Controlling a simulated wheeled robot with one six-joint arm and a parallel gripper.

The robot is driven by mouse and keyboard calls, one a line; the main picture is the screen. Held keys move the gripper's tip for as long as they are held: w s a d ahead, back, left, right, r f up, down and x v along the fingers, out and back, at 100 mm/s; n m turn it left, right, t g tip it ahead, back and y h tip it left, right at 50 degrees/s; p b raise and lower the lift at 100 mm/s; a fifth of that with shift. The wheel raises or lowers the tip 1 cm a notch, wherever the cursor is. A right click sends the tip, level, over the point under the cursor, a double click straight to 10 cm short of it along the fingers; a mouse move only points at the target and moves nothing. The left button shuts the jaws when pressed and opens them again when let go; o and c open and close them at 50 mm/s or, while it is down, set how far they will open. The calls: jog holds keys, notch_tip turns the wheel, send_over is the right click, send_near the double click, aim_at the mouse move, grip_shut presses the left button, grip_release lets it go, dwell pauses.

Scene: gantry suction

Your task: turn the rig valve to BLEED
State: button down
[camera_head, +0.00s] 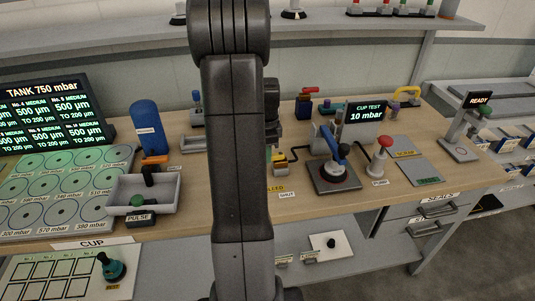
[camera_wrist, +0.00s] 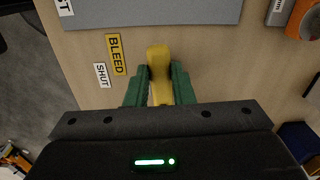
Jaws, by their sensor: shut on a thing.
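In the wrist view, the yellow valve handle (camera_wrist: 158,58) lies between the two green fingers of my gripper (camera_wrist: 160,84), which is shut on it. The handle's rounded end points up the picture, past the fingertips. The yellow BLEED label (camera_wrist: 116,54) is left of the handle, with the white SHUT label (camera_wrist: 101,75) farther left and a little lower. The handle is apart from both labels. In the head view, my arm hides most of the valve and gripper; the SHUT label (camera_head: 287,195) shows at the bench's front edge.
A grey plate (camera_wrist: 155,12) lies beyond the handle in the wrist view. In the head view, a dark base with a blue lever (camera_head: 337,152) and a red-topped post (camera_head: 380,160) stand right of my arm. A grey tray (camera_head: 165,190) and blue cylinder (camera_head: 147,126) stand left.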

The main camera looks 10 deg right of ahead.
jog(key=shift+w+m, duration=0.2)
jog(key=shift+m, duration=0.2)
jog(key=c, duration=1.2)
grip_release()
jog(key=shift+c, duration=0.2)
notch_tip(320, 180, up, 14)
jog(key=shift+b, duration=0.4)
jog(key=shift+f, duration=0.2)
notch_tip(320, 180, down, 14)
jog(key=shift+r+p, duration=0.25)
jog(key=shift+p, duration=0.15)
jog(key=shift+f, duration=0.1)
